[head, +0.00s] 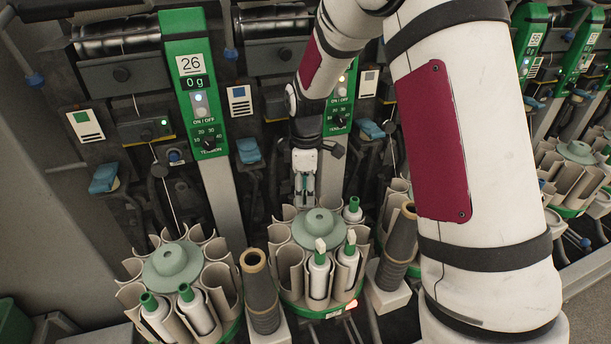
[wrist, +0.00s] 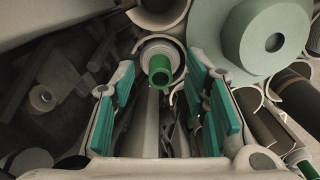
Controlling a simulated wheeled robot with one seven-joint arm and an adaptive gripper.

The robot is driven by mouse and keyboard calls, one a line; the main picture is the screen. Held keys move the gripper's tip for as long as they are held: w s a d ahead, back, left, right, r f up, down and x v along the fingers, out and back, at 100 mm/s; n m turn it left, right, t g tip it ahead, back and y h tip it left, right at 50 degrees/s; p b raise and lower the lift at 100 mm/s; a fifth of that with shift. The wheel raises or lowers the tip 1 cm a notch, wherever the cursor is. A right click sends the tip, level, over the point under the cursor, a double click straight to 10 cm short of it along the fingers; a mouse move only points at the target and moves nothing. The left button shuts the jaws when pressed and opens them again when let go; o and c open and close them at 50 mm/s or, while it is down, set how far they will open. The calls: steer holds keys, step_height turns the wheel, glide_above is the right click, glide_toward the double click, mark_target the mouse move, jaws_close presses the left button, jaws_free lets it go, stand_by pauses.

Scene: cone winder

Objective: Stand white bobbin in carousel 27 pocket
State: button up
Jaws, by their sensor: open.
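The middle carousel (head: 321,226), with a pale green hub and grey pockets on a green base, stands below my gripper (head: 305,199). Its station number is hidden behind my arm. In the wrist view, a white bobbin with a green tube end (wrist: 160,68) is seen end-on in a curved pocket beside the hub (wrist: 262,35). My gripper's teal-padded fingers (wrist: 161,88) are open, apart on either side of that bobbin's line. Whether they touch it cannot be told. In the head view my gripper is at the carousel's far side, and this bobbin is not clearly visible.
Two white bobbins (head: 319,275) stand in the carousel's front pockets, another (head: 353,211) at its right. The left carousel (head: 171,263), by the panel marked 26 (head: 190,64), holds two bobbins. Dark upright tubes (head: 260,290) flank the middle carousel. Machine panels stand close behind.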

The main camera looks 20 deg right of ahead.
steer(key=shift+f, duration=0.6)
jaws_close()
steer(key=shift+r, duration=0.4)
steer(key=shift+r+p, duration=0.25)
steer(key=shift+p, duration=0.1)
steer(key=shift+r+p, duration=1.05)
steer(key=shift+r, duration=1.3)
